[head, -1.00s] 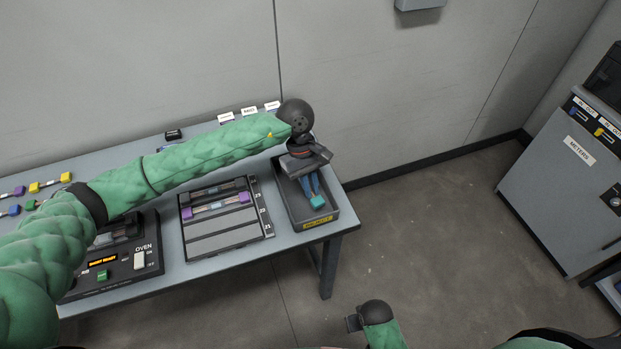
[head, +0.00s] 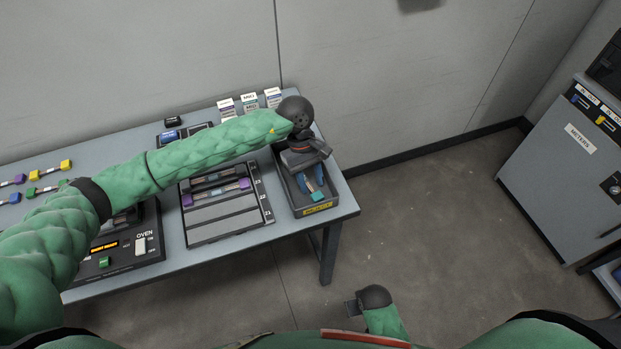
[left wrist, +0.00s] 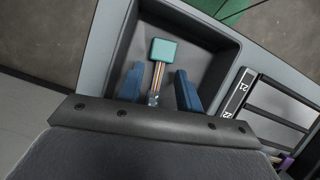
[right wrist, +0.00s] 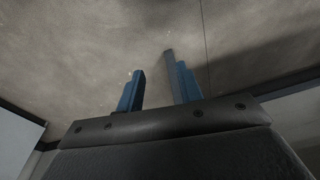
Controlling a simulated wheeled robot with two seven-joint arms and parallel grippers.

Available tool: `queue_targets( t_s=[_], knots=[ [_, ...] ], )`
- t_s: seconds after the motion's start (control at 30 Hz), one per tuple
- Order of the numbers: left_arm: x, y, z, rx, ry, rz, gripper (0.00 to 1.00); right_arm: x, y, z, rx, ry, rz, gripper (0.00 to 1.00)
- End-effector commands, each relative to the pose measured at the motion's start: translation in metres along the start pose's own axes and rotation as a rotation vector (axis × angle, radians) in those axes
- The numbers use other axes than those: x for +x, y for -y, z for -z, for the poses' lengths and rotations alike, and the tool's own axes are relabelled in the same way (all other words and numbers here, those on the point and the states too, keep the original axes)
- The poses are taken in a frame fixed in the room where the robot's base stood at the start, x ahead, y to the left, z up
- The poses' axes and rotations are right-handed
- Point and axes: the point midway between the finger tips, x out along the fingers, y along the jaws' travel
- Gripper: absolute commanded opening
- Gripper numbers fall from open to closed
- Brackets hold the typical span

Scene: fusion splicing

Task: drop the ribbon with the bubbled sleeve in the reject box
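The reject box (head: 321,208) is a dark tray with a yellow label at the right end of the table. My left gripper (head: 311,184) is over and partly inside it, pointing down. In the left wrist view its blue fingers (left wrist: 159,88) are open, with a gap on each side of the ribbon (left wrist: 156,76). The ribbon's teal end block (left wrist: 163,50) lies within the box and also shows in the head view (head: 317,196). The ribbon's other end and any sleeve are hidden beneath the gripper. My right gripper (right wrist: 158,85) is open and empty, away from the table.
A slotted holder (head: 228,222) with a purple-ended ribbon (head: 216,193) stands left of the box. The oven (head: 125,245) is further left. Several ribbons with coloured ends lie at the table's far left. Label cards (head: 249,103) stand at the back. A grey cabinet (head: 565,165) is at right.

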Motion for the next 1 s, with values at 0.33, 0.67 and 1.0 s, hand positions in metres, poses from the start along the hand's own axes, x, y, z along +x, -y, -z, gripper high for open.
queue_targets(
  t_s=[0.33, 0.67, 1.0],
  knots=[
    [-0.004, 0.000, 0.001, 0.000, -0.002, 0.000, 0.35, 0.002, 0.001, -0.007, 0.000, 0.014, 0.001, 0.36],
    [-0.039, 0.000, 0.002, 0.000, -0.002, -0.001, 0.35, -0.060, 0.007, 0.014, 0.000, -0.004, 0.009, 0.36],
    [-0.072, 0.000, 0.001, 0.000, -0.001, 0.000, 0.35, -0.109, 0.012, 0.020, 0.001, -0.008, 0.016, 0.36]
  ],
)
